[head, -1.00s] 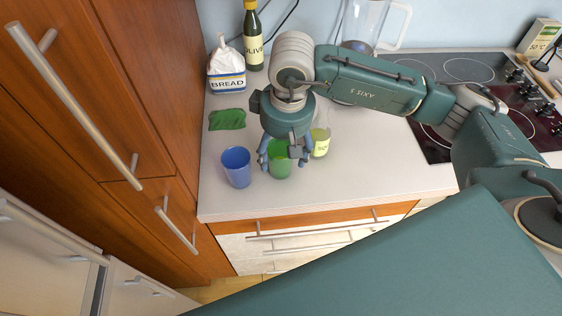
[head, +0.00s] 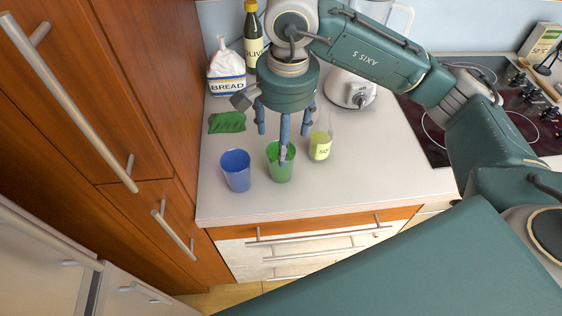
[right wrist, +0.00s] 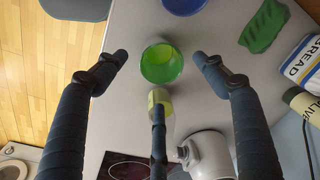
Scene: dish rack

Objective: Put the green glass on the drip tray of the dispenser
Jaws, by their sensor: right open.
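The green glass (head: 281,172) stands upright on the counter, between a blue cup and a small bottle. In the right wrist view the green glass (right wrist: 163,66) is seen from above, with its round rim facing the camera. My right gripper (head: 284,138) is open and empty above the glass. One finger overlaps the glass in the head view. In the right wrist view its fingers (right wrist: 160,72) spread around the glass's outline, and I see no clear contact. My left gripper is not in view. I cannot make out a dispenser or drip tray.
A blue cup (head: 236,171) stands left of the glass and a yellow-labelled bottle (head: 321,142) close on its right. A green cloth (head: 227,123), bread bag (head: 226,75), olive bottle (head: 253,40) and blender (head: 349,91) stand behind. The counter's right front (head: 390,170) is clear.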

